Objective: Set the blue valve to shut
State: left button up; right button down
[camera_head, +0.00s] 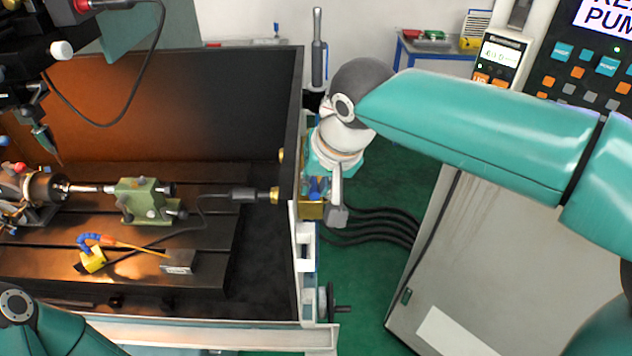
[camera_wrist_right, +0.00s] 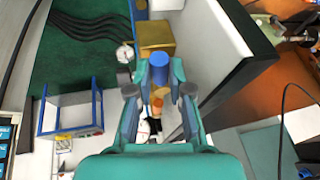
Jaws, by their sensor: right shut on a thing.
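The blue valve (camera_head: 315,187) is mostly hidden by my right gripper (camera_head: 326,192) in the head view, at the brass-coloured block (camera_head: 312,211) on the outer right wall of the machine. In the right wrist view, the blue valve handle (camera_wrist_right: 159,68) lies between the two teal fingers of the right gripper (camera_wrist_right: 159,76), near their tips. The fingers are closed onto its sides. The brass block (camera_wrist_right: 156,40) is just beyond it. I cannot tell the valve's exact setting from these views. My left gripper is out of view; only a left arm link shows at the lower left.
The machine's dark wall (camera_head: 297,130) stands directly left of the gripper. Black hoses (camera_head: 375,225) run right from below the valve. A grey cabinet (camera_head: 480,260) stands to the right. A blue-framed table (camera_head: 405,52) is behind.

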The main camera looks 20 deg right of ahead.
jog(key=c, duration=1.1)
grip_release()
jog(key=shift+v, duration=3.95)
